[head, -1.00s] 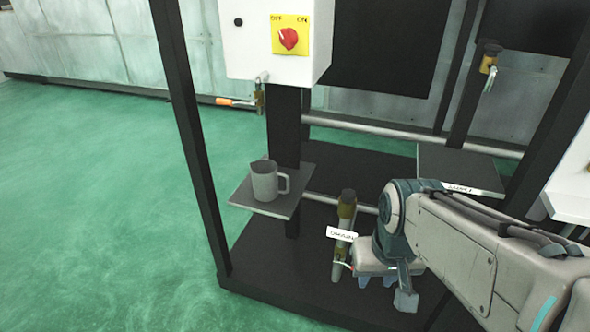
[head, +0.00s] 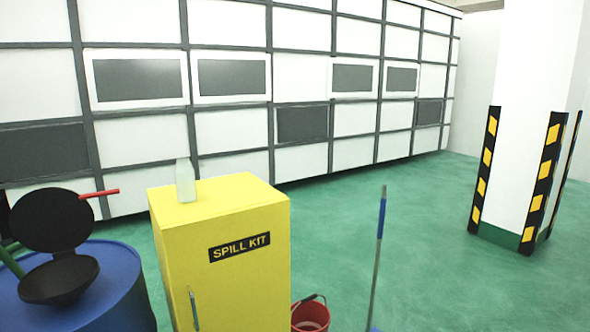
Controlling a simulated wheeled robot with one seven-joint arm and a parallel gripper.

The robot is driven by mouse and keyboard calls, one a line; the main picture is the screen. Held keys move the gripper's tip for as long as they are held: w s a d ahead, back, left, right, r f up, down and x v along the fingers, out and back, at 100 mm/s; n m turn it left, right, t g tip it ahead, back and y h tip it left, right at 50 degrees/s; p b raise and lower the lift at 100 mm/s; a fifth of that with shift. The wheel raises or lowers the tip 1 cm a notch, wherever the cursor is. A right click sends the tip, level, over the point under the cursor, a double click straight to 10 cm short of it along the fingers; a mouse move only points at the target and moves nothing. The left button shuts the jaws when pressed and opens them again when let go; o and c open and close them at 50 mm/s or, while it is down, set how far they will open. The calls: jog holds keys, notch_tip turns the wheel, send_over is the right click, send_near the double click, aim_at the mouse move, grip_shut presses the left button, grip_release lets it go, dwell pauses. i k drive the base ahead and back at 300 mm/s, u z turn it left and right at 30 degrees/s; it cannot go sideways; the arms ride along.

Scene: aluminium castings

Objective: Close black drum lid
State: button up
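A black lid (head: 52,219) stands raised, tilted back over a round black funnel-like bowl (head: 60,279). The bowl sits on top of a blue drum (head: 122,300) at the lower left of the head view. The lid is open, and the bowl's inside shows below it. A red bar (head: 99,193) sticks out to the right at the lid's upper edge. A green bar (head: 10,262) shows at the left of the bowl. My gripper is not in this view.
A yellow spill kit cabinet (head: 220,270) with a pale bottle (head: 185,181) on top stands right of the drum. A red bucket (head: 311,315) and a blue-handled mop (head: 379,245) stand beside it. A striped pillar (head: 517,180) is at the right, with clear green floor before it.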

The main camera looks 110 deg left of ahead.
aim_at(52, 220)
jog(key=u, duration=4.75)
